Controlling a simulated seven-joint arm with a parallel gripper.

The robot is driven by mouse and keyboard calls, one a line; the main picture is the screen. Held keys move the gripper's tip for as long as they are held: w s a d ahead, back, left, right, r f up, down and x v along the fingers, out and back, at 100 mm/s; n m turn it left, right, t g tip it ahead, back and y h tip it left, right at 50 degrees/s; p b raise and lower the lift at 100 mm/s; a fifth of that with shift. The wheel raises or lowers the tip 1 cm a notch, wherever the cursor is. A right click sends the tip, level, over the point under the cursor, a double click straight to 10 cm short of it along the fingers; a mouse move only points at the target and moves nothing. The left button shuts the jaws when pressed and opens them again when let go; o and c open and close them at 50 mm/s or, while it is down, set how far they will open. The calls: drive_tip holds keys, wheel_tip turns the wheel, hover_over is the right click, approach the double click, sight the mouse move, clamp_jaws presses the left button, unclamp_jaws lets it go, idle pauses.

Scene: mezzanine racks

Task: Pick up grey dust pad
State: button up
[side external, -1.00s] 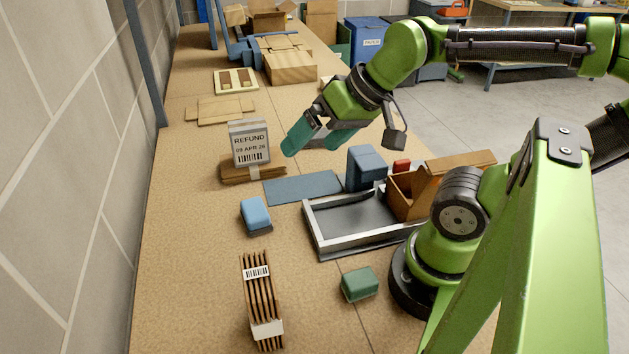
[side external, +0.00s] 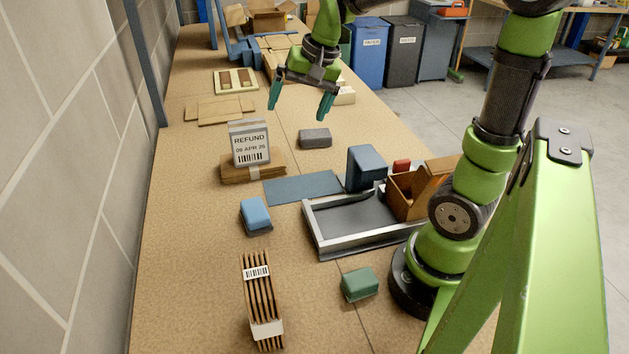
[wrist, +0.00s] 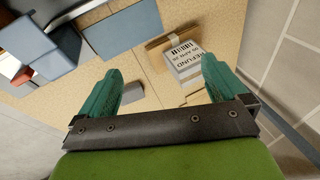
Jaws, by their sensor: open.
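The grey dust pad (side external: 315,138) is a small dark grey block lying flat on the bench, to the right of the refund-labelled stack. In the wrist view the grey pad (wrist: 132,92) shows beside the left finger, which may hide part of it. My gripper (side external: 298,112) is open and empty, fingers pointing down, raised above the bench and apart from the pad. In the wrist view my gripper (wrist: 162,68) has its two teal fingers wide apart.
The refund stack (side external: 250,148) stands close to the pad. A blue mat (side external: 303,188), a tall blue block (side external: 367,168) and a metal tray (side external: 318,238) lie nearer the camera. A blue pad (side external: 255,213) and green pad (side external: 360,284) lie apart. Bare bench surrounds the grey pad.

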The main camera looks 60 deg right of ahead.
drive_tip(key=w+d+f+m+g, duration=0.1)
drive_tip(key=w+d+f+m, duration=0.15)
drive_tip(key=d, duration=0.35)
drive_tip(key=w+d+f+m+g, duration=0.1)
drive_tip(key=w+d+m, duration=0.25)
drive_tip(key=d, duration=0.25)
drive_tip(key=m+g, duration=0.2)
drive_tip(key=m, duration=1)
hover_over(315, 133)
drive_tip(key=shift+h, duration=0.4)
drive_tip(key=f, duration=1.2)
drive_tip(key=shift+a+f, duration=0.35)
drive_tip(key=shift+d+f, duration=0.2)
drive_tip(key=shift+f, duration=1.3)
drive_tip(key=shift+d+f, duration=0.15)
drive_tip(key=shift+f, duration=1.3)
drive_tip(key=shift+c, duration=0.5)
drive_tip(key=c, duration=1)
